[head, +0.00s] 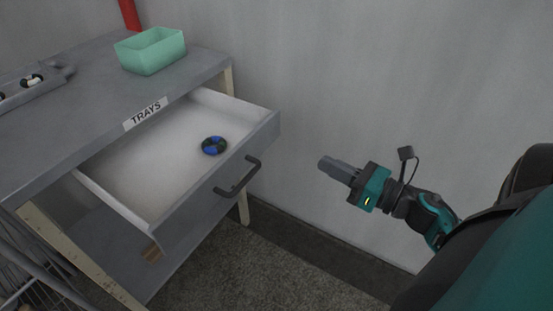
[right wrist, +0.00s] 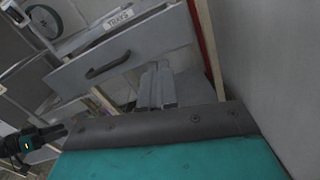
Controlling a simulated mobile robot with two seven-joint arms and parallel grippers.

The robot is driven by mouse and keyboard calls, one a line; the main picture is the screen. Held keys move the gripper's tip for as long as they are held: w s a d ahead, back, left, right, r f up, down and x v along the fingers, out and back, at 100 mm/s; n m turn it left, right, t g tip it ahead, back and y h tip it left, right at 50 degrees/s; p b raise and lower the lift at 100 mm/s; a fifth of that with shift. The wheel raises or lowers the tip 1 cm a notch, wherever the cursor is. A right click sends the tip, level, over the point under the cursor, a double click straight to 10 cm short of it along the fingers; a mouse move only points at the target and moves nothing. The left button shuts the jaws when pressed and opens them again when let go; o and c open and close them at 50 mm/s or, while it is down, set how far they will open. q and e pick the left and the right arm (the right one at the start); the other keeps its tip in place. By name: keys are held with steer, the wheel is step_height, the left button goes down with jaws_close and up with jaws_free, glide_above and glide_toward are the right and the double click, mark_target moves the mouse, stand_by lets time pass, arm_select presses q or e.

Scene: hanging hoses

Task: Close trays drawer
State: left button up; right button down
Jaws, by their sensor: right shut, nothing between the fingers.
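The trays drawer (head: 203,200) stands pulled out of the grey cabinet under a "TRAYS" label (head: 146,113). Its dark bar handle (head: 238,177) is on the front panel. A round blue and black object (head: 214,145) lies inside. My right gripper (head: 326,166) is shut and empty, right of the drawer front and apart from it. In the right wrist view, the drawer front (right wrist: 128,50) and handle (right wrist: 108,66) show beyond my right fingers (right wrist: 157,88). My left gripper (right wrist: 58,131) shows only in that view, at lower left; its opening is unclear.
A green bin (head: 150,50) stands on the cabinet top (head: 85,85), with a grey tray (head: 35,88) of small parts at left. A wall (head: 400,80) runs behind and to the right. A wire rack (head: 28,270) is at lower left. Carpet (head: 270,265) is clear before the drawer.

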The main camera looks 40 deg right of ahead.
steer(key=n, duration=0.3)
glide_toward(265, 141)
steer(key=shift+g+y, duration=0.4)
steer(key=x, duration=0.6)
steer(key=shift+w+r, duration=0.3)
steer(key=shift+w, duration=0.15)
